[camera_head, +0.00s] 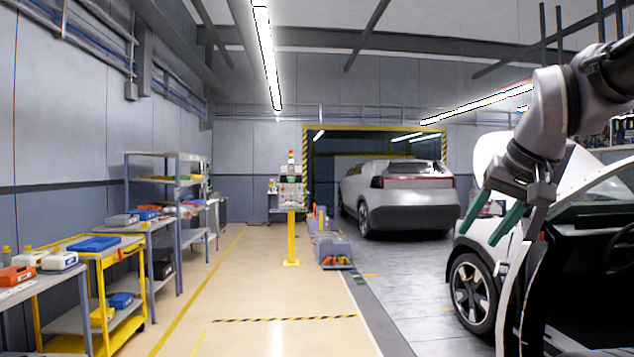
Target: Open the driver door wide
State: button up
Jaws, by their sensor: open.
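The white car (478,252) stands at the right, its front wheel showing and its front hood raised. Its driver door (535,290) is seen nearly edge-on at the lower right, with a pale outer edge and a dark inner side. The door stands open: the dark cabin and part of the steering wheel (617,250) show beside it. How wide it is open is hard to tell. My gripper (482,229) hangs in front of the upper door and the front fender, its two green fingers apart and empty. I cannot tell whether it touches the door.
A wide beige floor lane (270,290) lies clear to the left of the car. A yellow post with a control box (291,195) stands ahead. A silver car (405,200) is parked behind. Shelves and a yellow cart (95,285) line the left wall.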

aim_at(543, 252)
jog(key=u, duration=0.35)
jog(key=i+z, duration=0.15)
jog(key=z, duration=0.25)
jog(key=i+l+z, duration=0.1)
jog(key=z, duration=0.25)
jog(key=i+z, duration=0.15)
jog(key=z, duration=0.25)
jog(key=i+j+z, duration=0.2)
jog(key=i, duration=0.3)
jog(key=i+j+z, duration=0.2)
jog(key=i+j, duration=0.8)
jog(key=i+l, duration=0.1)
jog(key=l, duration=0.25)
jog(key=i+l+z, duration=0.1)
jog(key=l, duration=0.3)
jog(key=i+l+z, duration=0.1)
jog(key=l, duration=0.25)
jog(key=i+l, duration=0.1)
jog(key=l, duration=0.25)
